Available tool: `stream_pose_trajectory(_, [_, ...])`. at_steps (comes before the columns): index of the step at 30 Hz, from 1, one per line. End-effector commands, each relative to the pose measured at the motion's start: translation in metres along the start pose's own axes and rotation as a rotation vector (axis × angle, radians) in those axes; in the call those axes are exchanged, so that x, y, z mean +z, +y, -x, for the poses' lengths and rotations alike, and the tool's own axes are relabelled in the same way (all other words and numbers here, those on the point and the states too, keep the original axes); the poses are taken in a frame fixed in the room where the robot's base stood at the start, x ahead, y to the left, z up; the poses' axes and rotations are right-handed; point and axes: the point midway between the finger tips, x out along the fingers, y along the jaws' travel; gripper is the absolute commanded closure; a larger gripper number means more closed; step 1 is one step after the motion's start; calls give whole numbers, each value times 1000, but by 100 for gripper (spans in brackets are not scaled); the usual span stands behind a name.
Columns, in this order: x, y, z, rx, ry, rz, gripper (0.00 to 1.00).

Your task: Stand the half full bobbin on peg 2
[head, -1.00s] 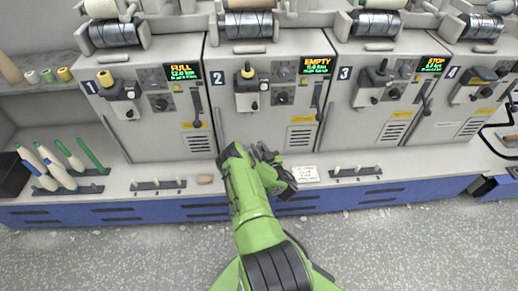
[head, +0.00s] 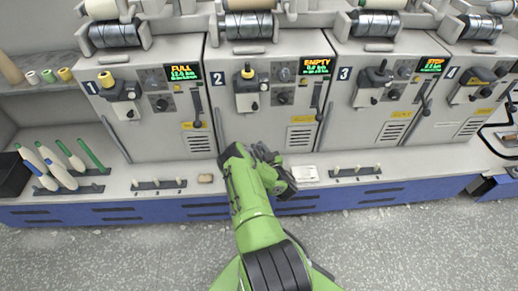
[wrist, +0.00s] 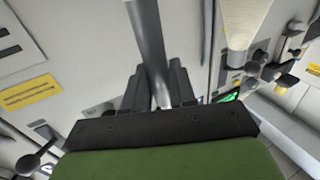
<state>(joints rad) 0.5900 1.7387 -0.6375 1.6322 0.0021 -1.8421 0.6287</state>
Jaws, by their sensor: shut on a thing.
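My gripper (head: 276,162) is low in front of machine 2, above the ledge. In the wrist view my gripper (wrist: 160,82) is shut on a long grey tube-like thing (wrist: 147,35); I cannot tell whether it is the half full bobbin. Several bobbins (head: 58,170) stand tilted in a rack at the far left, pale ones with coloured ends and a bare green one (head: 91,153). I cannot tell which is half full. A peg strip (head: 158,184) with short pale pegs is left of my gripper, and another (head: 356,172) is right of it. Peg numbers are not readable.
Machine 1 (head: 140,140), machine 2 (head: 240,130) and machine 3 (head: 350,130) stand close behind the ledge, with protruding levers (head: 318,100). A small tan block (head: 205,178) and a white card (head: 305,174) lie on the ledge. The floor (head: 120,255) in front is clear.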

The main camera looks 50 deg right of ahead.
Motion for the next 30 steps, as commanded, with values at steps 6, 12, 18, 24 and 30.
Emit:
stream_pose_trajectory(6, [3, 0, 0, 0, 0, 0, 100])
stream_pose_trajectory(12, [7, 0, 0, 0, 0, 0, 100])
stream_pose_trajectory(18, [11, 0, 0, 0, 0, 0, 100])
stream_pose_trajectory(24, [12, 0, 0, 0, 0, 0, 64])
stream_pose_trajectory(30, [12, 0, 0, 0, -1, 0, 64])
